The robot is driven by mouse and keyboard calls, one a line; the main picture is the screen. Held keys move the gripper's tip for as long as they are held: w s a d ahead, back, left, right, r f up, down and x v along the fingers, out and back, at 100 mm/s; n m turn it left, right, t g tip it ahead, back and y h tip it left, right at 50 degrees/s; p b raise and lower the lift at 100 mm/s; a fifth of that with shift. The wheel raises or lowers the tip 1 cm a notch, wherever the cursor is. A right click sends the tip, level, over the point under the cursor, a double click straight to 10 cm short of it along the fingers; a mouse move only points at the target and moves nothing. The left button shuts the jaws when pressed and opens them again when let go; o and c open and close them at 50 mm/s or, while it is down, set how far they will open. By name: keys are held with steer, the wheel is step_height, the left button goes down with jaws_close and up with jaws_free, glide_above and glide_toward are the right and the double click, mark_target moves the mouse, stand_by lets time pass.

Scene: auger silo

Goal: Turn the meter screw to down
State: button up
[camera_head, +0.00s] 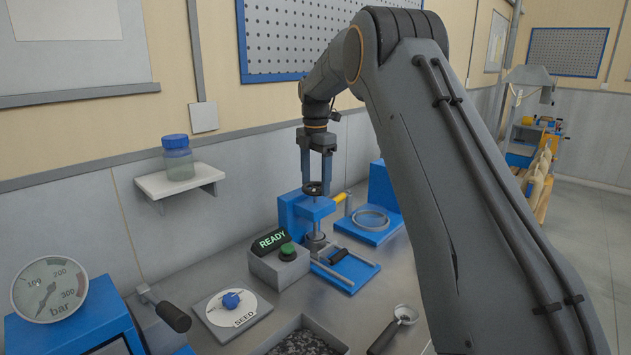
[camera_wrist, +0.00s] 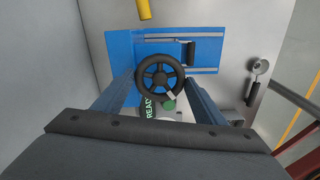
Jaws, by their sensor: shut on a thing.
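A black spoked handwheel (camera_head: 316,189) sits on top of a blue press-like stand (camera_head: 295,215). No label shows on it, so I cannot tell for sure that it is the meter screw. My gripper (camera_head: 317,180) points straight down over it, with its two fingers shut on opposite sides of the wheel. In the wrist view the handwheel (camera_wrist: 161,77) lies between the fingers, and a small pale mark on its rim is at the lower right. A metal ram (camera_head: 316,240) shows below the stand's arm.
A grey box with a green button (camera_head: 288,251) and a READY display (camera_head: 271,240) stands in front. Nearby are a SEED dial with a blue knob (camera_head: 231,300), a blue sliding frame (camera_head: 345,270), a scoop (camera_head: 404,315), a pressure gauge (camera_head: 49,289) and a jar on a shelf (camera_head: 178,160).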

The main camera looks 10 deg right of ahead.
mark_target(316, 186)
steer(key=n, duration=0.4)
steer(key=shift+r, duration=0.1)
steer(key=shift+n, duration=2.2)
steer(key=o, duration=1.1)
steer(key=shift+r+b, duration=1.25)
steer(key=shift+r, duration=2.65)
steer(key=shift+s, duration=0.1)
